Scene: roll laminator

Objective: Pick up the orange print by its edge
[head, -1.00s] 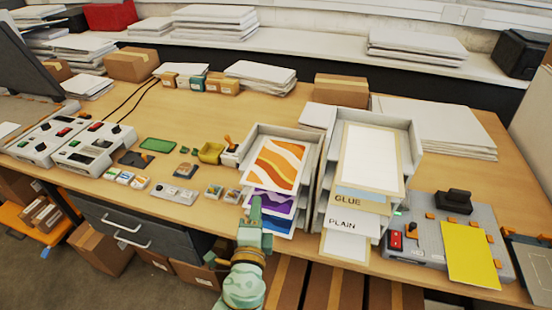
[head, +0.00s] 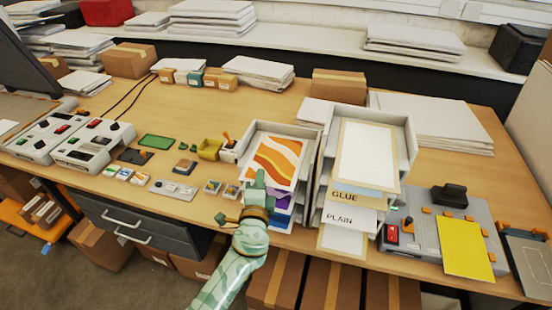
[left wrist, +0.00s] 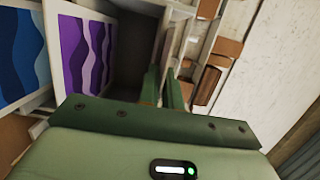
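The orange print (head: 274,158), with white and orange waves, lies in the top tray of the left stack in the head view, its front edge sticking out. My left gripper (head: 259,180) is at that front edge, covering part of it. In the left wrist view its two green fingers (left wrist: 163,88) stand apart with a narrow gap. The orange print's face is not visible there, and I cannot tell whether its edge lies between the fingers. The purple print (head: 280,198) is in the tray below. My right gripper is out of view.
The purple print (left wrist: 86,55) and blue print (left wrist: 22,52) are close to the left gripper in the wrist view. The stack with GLUE (head: 347,196) and PLAIN (head: 341,219) labels stands just right. A yellow sheet (head: 465,248) lies farther right.

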